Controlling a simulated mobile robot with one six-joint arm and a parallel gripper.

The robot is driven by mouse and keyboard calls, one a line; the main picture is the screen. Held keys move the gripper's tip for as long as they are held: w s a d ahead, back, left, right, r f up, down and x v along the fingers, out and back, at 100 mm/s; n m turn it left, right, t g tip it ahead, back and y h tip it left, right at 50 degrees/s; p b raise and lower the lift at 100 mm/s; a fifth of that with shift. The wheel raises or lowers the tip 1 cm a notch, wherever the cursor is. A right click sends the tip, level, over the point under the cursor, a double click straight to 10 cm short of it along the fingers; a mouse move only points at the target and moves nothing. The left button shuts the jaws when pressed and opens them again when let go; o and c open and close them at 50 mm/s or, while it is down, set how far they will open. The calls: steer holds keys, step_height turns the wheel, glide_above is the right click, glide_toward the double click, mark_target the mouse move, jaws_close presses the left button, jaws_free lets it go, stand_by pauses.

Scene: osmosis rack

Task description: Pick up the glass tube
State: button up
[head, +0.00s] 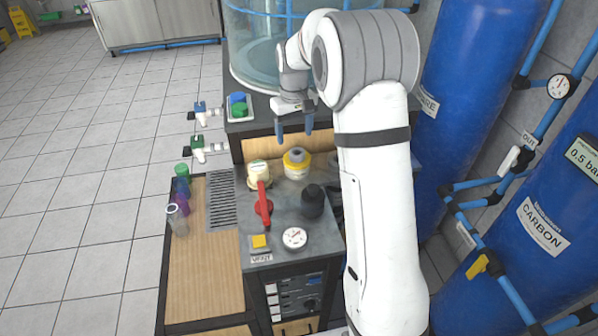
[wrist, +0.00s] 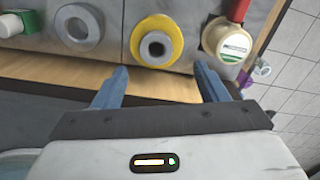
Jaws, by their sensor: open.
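A clear, glass-like tube (head: 177,219) stands on the left edge of the wooden counter in the head view. A purple tube (head: 181,188) and a green-topped tube (head: 183,171) stand behind it in a row. My gripper (head: 294,126) is open and empty, pointing down near the back of the rack, well right of and behind the tubes. In the wrist view its two blue fingers (wrist: 161,76) are spread with nothing between them.
A yellow-collared fitting (head: 297,160) and a cream cap (head: 258,171) with a red lever valve (head: 263,208) are below my gripper. A black knob (head: 313,201) and pressure gauge (head: 294,238) stand nearer. A drain grate (head: 221,199) separates them from the tubes. Blue tanks (head: 470,70) fill the right.

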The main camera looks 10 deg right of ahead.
steer(key=f, duration=0.2)
steer(key=f+p, duration=0.1)
steer(key=f, duration=0.2)
steer(key=shift+s+d+f+p, duration=0.25)
steer(key=shift+d+f+p, duration=0.05)
steer(key=shift+d, duration=0.05)
steer(key=c, duration=0.9)
steer(key=shift+o, duration=0.2)
steer(key=shift+r, duration=0.1)
step_height(320, 180, up, 28)
steer(key=b, duration=0.2)
